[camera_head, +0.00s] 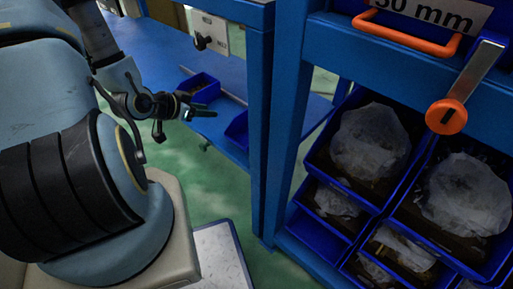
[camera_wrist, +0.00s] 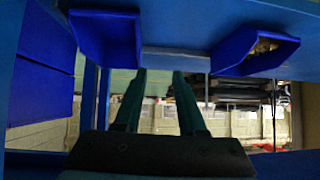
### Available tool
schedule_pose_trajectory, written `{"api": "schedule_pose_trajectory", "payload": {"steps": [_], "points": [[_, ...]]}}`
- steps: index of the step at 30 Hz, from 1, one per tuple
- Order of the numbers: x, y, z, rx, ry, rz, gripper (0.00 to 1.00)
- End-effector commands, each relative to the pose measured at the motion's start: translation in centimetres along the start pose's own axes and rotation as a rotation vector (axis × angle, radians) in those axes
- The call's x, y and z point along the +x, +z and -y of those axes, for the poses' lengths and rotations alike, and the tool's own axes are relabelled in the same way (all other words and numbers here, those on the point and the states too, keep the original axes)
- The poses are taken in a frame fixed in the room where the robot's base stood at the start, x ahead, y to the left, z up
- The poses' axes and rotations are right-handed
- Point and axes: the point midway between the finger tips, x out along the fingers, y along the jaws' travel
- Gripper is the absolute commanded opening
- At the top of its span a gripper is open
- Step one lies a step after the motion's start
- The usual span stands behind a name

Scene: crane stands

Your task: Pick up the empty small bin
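Two small blue bins sit on a blue shelf. One bin (camera_head: 201,86) holds brownish contents; it shows at the upper right of the wrist view (camera_wrist: 245,62). The other bin (camera_head: 237,131) is partly hidden behind a blue post in the head view. It is at the upper left of the wrist view (camera_wrist: 104,38), and no contents show in its visible inside. My gripper (camera_head: 195,111) is in front of the shelf, near both bins. In the wrist view its two fingers (camera_wrist: 159,76) are apart with nothing between them, apart from both bins.
A blue post (camera_head: 262,120) rises just right of the bins. A rack at right holds several blue bins with plastic-wrapped contents (camera_head: 370,142). An orange handle (camera_head: 407,34) and an orange-knobbed lever (camera_head: 446,116) stick out above them. Green floor (camera_head: 205,185) is clear below the shelf.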

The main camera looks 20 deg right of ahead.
Motion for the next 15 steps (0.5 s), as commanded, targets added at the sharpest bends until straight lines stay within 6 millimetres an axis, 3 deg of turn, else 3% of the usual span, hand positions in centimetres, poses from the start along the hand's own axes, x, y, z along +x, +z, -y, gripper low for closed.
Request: {"api": "schedule_pose_trajectory", "payload": {"steps": [1,3,9,15], "points": [[2.0,1.7,-1.1,-0.003,0.025,-0.063,0.4],[2.9,1.7,-2.2,0.001,0.047,-0.146,0.4],[3.8,1.3,-3.5,0.0,0.07,-0.27,0.4],[5.3,1.0,-3.6,0.005,0.07,-0.282,0.4]]}}
